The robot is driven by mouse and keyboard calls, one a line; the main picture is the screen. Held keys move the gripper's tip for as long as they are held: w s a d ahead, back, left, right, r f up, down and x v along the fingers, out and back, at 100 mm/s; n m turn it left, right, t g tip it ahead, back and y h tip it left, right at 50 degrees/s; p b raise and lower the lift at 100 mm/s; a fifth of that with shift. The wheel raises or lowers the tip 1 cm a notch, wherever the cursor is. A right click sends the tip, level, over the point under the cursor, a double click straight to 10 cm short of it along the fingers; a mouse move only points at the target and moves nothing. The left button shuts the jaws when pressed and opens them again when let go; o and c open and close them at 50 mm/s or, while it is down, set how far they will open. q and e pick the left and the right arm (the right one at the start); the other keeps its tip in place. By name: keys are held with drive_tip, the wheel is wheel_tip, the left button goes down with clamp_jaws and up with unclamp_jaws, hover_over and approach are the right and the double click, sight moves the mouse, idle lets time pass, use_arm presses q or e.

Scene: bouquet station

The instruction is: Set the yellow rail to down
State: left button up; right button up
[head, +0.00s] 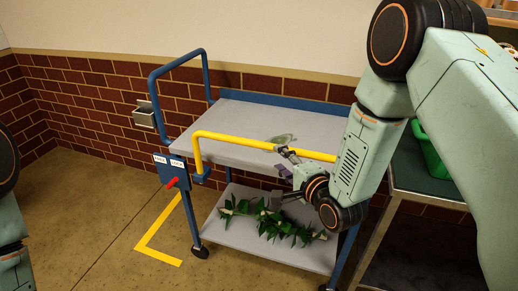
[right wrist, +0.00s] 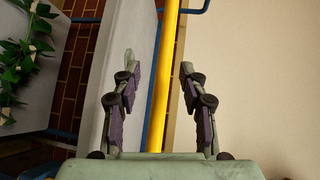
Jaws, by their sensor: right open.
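The yellow rail (head: 240,140) stands raised along the near long side of the cart's grey top (head: 250,115). Its bent left end goes down to a blue bracket. My right gripper (head: 281,153) is at the rail's right part, with its fingers on either side of the bar. In the right wrist view the yellow rail (right wrist: 164,90) runs between the two open fingers of the right gripper (right wrist: 157,64), with gaps visible on both sides. The rail's far right end is hidden behind my right arm. My left gripper is out of view.
A blue panel (head: 166,166) with a red lever (head: 172,183) and two white labels is on the cart's left end. Leafy stems (head: 270,220) lie on the lower shelf (head: 240,240). A green crate (head: 430,155) is on a side table at right.

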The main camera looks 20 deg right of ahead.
sight(272, 150)
drive_tip(key=shift+m, duration=0.8)
drive_tip(key=shift+r+b+x, duration=0.15)
drive_tip(key=shift+b+x, duration=0.2)
drive_tip(key=shift+x, duration=1.6)
drive_tip(key=shift+r+b+x, duration=0.15)
drive_tip(key=shift+b+x, duration=0.2)
drive_tip(key=shift+x, duration=1.6)
drive_tip(key=shift+d, duration=0.1)
clamp_jaws()
